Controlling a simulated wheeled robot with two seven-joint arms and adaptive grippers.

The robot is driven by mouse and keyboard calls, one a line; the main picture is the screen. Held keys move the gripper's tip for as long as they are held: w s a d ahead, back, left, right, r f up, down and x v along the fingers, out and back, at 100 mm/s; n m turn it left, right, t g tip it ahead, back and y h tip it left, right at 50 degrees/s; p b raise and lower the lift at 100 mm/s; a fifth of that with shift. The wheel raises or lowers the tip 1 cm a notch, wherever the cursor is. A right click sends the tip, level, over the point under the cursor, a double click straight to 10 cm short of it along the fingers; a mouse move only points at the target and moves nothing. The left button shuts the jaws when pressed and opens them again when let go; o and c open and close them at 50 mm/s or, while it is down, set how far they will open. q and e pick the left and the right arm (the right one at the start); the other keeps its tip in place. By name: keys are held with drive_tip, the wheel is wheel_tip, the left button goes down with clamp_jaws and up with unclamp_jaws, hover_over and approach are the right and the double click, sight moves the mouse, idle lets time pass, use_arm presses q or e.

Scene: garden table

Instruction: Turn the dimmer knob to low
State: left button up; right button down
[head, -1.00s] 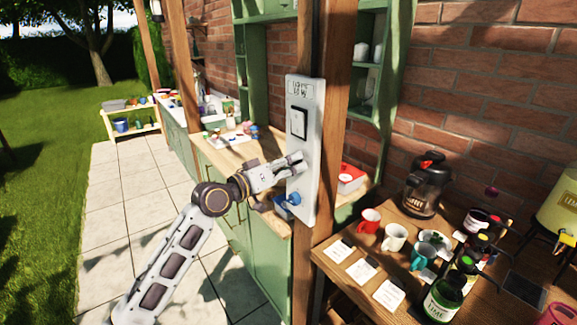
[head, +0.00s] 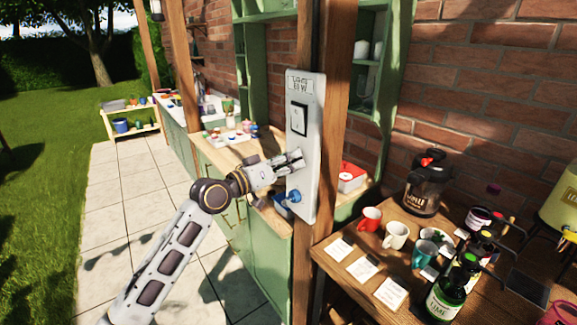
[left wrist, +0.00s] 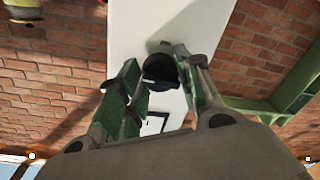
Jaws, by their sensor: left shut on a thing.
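A tall white panel (head: 307,120) is fixed upright on a wooden post. It carries a label (head: 299,85) at the top, a black-framed switch plate (head: 299,118) below it and a blue knob (head: 294,196) near the bottom. The dark dimmer knob (left wrist: 160,70) shows in the left wrist view on the white panel, between green-padded fingers. My left gripper (head: 293,161) is at the panel, between the switch plate and the blue knob, shut on the dark knob. In the head view the gripper hides that knob, and its pointer setting cannot be read. My right gripper is out of view.
A wooden table (head: 330,262) at the right holds mugs, cards, bottles and a dark coffee jug (head: 427,185). A green counter (head: 262,262) stands behind my left arm. The paved path (head: 130,200) at the left is clear.

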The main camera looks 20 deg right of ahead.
use_arm(q)
drive_tip(key=o, duration=0.6)
drive_tip(key=shift+o, duration=2.2)
drive_tip(key=v, duration=1.2)
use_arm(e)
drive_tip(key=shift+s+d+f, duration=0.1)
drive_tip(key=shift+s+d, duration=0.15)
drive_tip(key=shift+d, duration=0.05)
